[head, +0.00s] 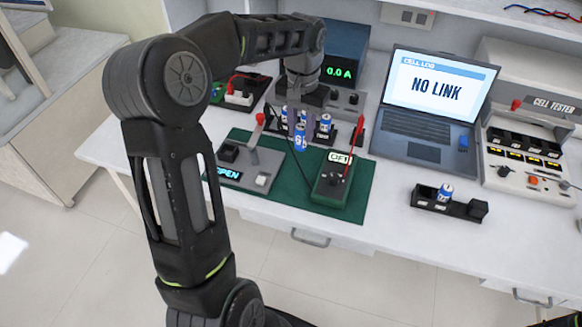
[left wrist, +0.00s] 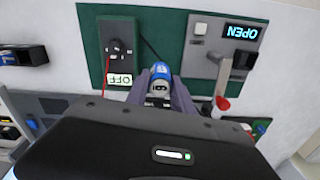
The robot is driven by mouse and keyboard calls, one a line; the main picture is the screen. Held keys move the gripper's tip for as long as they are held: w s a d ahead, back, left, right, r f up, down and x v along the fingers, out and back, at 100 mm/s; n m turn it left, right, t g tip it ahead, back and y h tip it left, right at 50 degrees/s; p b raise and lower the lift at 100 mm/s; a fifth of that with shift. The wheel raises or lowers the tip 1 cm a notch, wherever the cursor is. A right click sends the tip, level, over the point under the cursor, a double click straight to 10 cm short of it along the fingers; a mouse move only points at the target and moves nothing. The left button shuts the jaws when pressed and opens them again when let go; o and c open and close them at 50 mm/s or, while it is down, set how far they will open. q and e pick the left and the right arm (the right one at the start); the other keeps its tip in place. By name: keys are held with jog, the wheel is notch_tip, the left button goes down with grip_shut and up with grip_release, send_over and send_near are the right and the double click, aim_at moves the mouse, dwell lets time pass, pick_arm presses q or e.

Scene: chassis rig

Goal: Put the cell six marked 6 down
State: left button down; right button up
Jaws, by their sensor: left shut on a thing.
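My left gripper (head: 300,118) is shut on a blue and white cell (head: 300,138), whose mark looks like a 6. It holds the cell upright above the far part of the green mat (head: 362,197), in front of a rack of other cells. In the left wrist view the cell (left wrist: 160,80) sits between the two grey fingers (left wrist: 160,92). The rack (head: 341,134) holds several similar blue and white cells (head: 325,123), partly hidden by the gripper. The cell's lower end looks clear of the mat. My right gripper is not in view.
On the mat stand a dark green box marked OFF (head: 330,190) and a grey switch fixture showing OPEN (head: 255,165). A black holder (head: 428,203) with one cell is at right. A laptop (head: 430,110) and cell tester (head: 525,150) stand behind. White bench is bare around the holder.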

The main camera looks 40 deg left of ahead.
aim_at(300, 147)
pick_arm(q)
jog(key=shift+f, duration=3.15)
jog(key=shift+f+p, duration=0.3)
jog(key=shift+f, duration=1.55)
jog(key=shift+f, duration=0.1)
jog(key=shift+f, duration=0.15)
jog(key=c, duration=1.1)
grip_release()
notch_tip(300, 147, up, 12)
jog(key=shift+r, duration=0.25)
